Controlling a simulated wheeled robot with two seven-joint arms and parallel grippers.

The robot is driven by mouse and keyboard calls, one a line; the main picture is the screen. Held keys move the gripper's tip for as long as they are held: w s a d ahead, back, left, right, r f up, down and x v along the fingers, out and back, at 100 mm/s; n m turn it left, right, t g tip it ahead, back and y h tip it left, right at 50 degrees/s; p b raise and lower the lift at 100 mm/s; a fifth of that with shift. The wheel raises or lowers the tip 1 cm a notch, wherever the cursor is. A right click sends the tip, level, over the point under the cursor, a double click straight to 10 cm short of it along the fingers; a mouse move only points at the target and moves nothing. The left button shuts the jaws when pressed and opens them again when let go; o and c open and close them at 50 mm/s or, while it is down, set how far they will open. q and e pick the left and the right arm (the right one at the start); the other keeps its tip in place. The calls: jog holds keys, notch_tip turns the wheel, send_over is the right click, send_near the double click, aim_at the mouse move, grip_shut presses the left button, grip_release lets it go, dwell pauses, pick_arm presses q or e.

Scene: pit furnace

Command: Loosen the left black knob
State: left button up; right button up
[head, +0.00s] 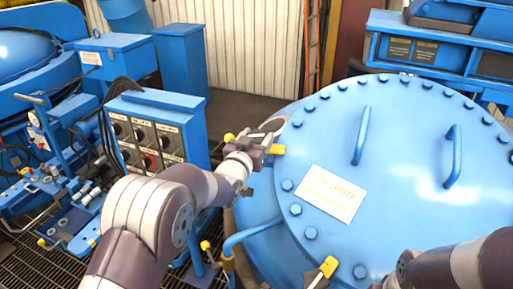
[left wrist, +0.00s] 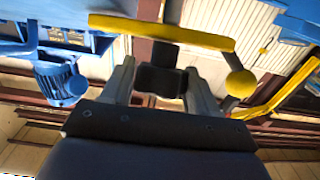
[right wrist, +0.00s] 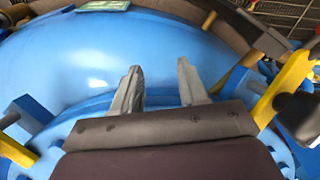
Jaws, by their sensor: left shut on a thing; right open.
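My left gripper (head: 256,146) is at the left rim of the big blue round lid (head: 400,150). In the left wrist view its fingers (left wrist: 160,72) are shut on a black knob (left wrist: 160,80). A yellow bar (left wrist: 165,32) with a ball end runs just beyond the knob. In the head view the gripper hides most of this knob, and yellow ends show on both sides. My right gripper (right wrist: 158,68) is open and empty, over a blue curved surface. Its fingertips are outside the head view.
Another yellow clamp part (head: 328,267) stands at the lid's near edge. A yellow bar (right wrist: 285,85) and a black piece (right wrist: 300,118) are right of my right gripper. Two blue handles (head: 362,135) rise from the lid. A control box (head: 155,130) with cables stands to the left.

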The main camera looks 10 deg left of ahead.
pick_arm(q)
jog(key=n+y, duration=0.1)
jog(key=n+y+b, duration=0.1)
jog(key=shift+d+f+y+b, duration=0.2)
jog(key=shift+y+b, duration=0.1)
jog(key=shift+r+n+y, duration=0.15)
jog(key=shift+n+y, duration=0.45)
jog(key=shift+n, duration=0.2)
jog(key=shift+r+n+y, duration=0.15)
jog(key=shift+n+y, duration=0.45)
jog(key=shift+y, duration=0.2)
jog(key=shift+r+n+g+y+p, duration=0.15)
jog(key=shift+n+g+y+p, duration=0.15)
jog(key=shift+n+y+p, duration=0.25)
jog(key=n+g+y+p, duration=0.1)
jog(key=n+y+p, duration=0.1)
jog(key=n+g+y+p, duration=0.1)
jog(key=n+y+p, duration=0.2)
jog(key=shift+r+g, duration=0.15)
jog(key=shift+g, duration=0.25)
jog(key=shift+n+g+y+p, duration=1.35)
jog(key=shift+n+g+p, duration=0.15)
jog(key=shift+n, duration=0.45)
pick_arm(e)
notch_tip(320, 180, up, 6)
jog(key=shift+r, duration=0.15)
pick_arm(q)
jog(key=shift+f, duration=0.2)
